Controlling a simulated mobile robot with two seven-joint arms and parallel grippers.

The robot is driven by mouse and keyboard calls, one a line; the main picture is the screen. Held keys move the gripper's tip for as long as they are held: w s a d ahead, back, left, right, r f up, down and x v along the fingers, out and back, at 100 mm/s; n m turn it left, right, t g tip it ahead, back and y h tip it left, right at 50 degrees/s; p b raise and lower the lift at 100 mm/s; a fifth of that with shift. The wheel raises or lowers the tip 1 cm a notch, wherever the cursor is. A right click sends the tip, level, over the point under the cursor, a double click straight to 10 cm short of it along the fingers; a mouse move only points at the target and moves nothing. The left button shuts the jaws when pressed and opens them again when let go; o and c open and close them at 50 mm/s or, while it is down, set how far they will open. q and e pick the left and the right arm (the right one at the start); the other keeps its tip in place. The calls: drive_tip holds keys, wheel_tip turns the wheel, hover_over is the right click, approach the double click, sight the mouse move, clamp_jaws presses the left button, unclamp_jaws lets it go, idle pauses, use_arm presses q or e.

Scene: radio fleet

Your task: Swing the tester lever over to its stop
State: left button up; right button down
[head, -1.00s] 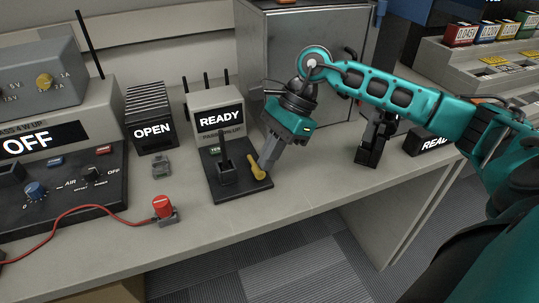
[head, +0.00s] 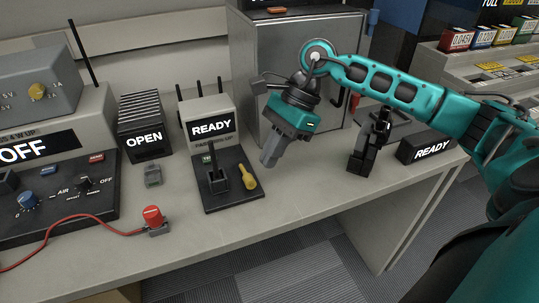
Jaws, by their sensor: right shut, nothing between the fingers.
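The tester (head: 209,127) is a pale box with a READY display, standing on a black base plate (head: 226,203) on the bench. Its yellow lever (head: 247,178) lies at the right of the plate, slanting down to the right, its thicker end toward the front. A black upright piece (head: 217,180) stands beside it in a socket. My right gripper (head: 268,163) is shut and empty. It points down, above and to the right of the lever, and looks apart from it. My left gripper is out of view.
A black handheld device (head: 370,145) stands right of my gripper, beside a second READY display (head: 427,148). A metal cabinet (head: 290,60) is behind. Left are an OPEN box (head: 143,138), a red-capped plug (head: 152,215) on a cable, and an OFF console (head: 40,150). The bench front (head: 300,200) is clear.

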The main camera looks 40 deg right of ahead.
use_arm(q)
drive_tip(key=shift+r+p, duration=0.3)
drive_tip(key=shift+p, duration=0.05)
use_arm(e)
drive_tip(key=s+v, duration=0.1)
drive_tip(key=v, duration=0.9)
drive_tip(key=shift+s+d+r, duration=0.15)
drive_tip(key=shift+d+r, duration=0.05)
drive_tip(key=shift+d, duration=0.05)
drive_tip(key=shift+s, duration=0.1)
